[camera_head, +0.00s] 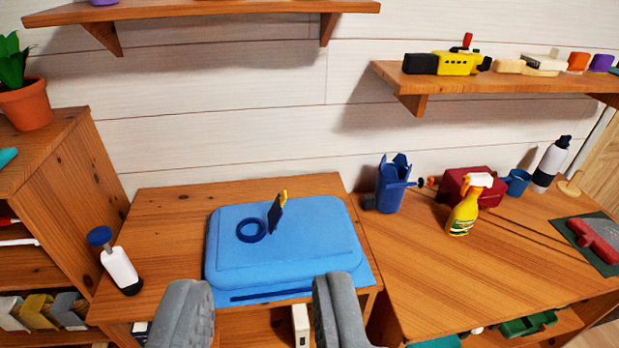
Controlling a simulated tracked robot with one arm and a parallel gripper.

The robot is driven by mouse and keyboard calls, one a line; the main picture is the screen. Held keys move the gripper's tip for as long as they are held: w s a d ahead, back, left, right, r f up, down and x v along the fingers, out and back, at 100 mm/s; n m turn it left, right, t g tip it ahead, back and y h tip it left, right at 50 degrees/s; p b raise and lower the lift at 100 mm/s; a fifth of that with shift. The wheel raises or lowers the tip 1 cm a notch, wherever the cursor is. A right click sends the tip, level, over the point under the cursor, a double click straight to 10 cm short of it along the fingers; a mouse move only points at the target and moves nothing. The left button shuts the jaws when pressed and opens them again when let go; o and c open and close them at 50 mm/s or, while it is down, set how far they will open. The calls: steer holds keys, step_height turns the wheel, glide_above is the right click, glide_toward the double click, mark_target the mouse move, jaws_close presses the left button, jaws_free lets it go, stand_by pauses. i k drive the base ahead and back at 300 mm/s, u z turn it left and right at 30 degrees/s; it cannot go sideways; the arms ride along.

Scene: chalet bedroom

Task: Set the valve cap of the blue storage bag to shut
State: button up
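The blue storage bag (310,235) lies flat and puffed up on a wooden cabinet top, beyond my gripper. On its upper side is a dark blue valve ring (251,230). Beside the ring, a dark blue cap (275,214) with a yellow tab (284,197) stands up on edge, apart from the ring opening. A dark strip (270,294) runs along the bag's front edge. My gripper (262,305) is open and empty, its two grey fingers spread at the bottom of the picture, in front of the bag.
A white bottle with a blue top (118,265) stands left of the bag. To the right are a blue bin-like container (391,185), a yellow spray bottle (465,207) and a red box (470,186). Shelves (200,10) hang above on the wall. Space directly above the bag is clear.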

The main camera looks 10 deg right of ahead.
mark_target(276, 211)
steer(key=z, duration=0.3)
steer(key=i, duration=1.05)
steer(key=z, duration=0.1)
